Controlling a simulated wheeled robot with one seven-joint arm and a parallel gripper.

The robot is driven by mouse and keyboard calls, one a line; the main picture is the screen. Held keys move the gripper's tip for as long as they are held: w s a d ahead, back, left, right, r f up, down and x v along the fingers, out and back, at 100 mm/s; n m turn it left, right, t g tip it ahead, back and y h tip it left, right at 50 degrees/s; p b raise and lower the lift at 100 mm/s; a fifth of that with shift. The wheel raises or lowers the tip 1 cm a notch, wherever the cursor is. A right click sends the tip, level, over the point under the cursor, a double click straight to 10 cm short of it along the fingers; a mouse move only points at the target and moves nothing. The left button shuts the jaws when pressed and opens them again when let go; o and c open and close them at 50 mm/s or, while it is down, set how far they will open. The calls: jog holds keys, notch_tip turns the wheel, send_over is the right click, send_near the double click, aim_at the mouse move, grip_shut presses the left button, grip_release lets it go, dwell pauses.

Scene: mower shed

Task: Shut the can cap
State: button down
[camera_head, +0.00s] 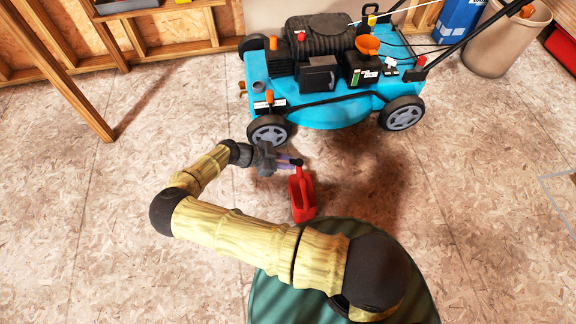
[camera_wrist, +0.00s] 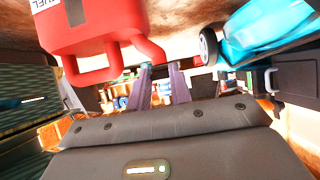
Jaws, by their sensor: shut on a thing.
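The red fuel can (camera_head: 303,195) stands on the floor in front of the mower. In the wrist view its body (camera_wrist: 105,25) shows upside down at the upper left, with a dark label. The dark can cap (camera_head: 297,162) sits at the can's top in the head view. My gripper (camera_head: 290,162) reaches the cap from the left, its purple fingers at it. In the wrist view my gripper (camera_wrist: 163,75) has its fingertips close to a red part of the can's top. The gripper is shut on the cap; its exact hold is hard to see.
A blue lawn mower (camera_head: 330,95) stands just behind the can, one wheel (camera_head: 268,132) close by. An orange funnel (camera_head: 367,44) sits on the mower. A beige bin (camera_head: 505,42) stands at the back right. The floor at left and right is clear.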

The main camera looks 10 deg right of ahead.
jog(key=shift+a+f+h+b, duration=0.2)
jog(key=shift+f+h+b, duration=0.7)
jog(key=shift+h+b, duration=0.7)
jog(key=shift+r+y, duration=0.15)
jog(key=shift+y, duration=0.15)
jog(key=c, duration=1.2)
grip_release()
jog(key=shift+c, duration=0.2)
jog(key=p+v, duration=0.4)
jog(key=v, duration=1.3)
jog(key=shift+a, duration=0.2)
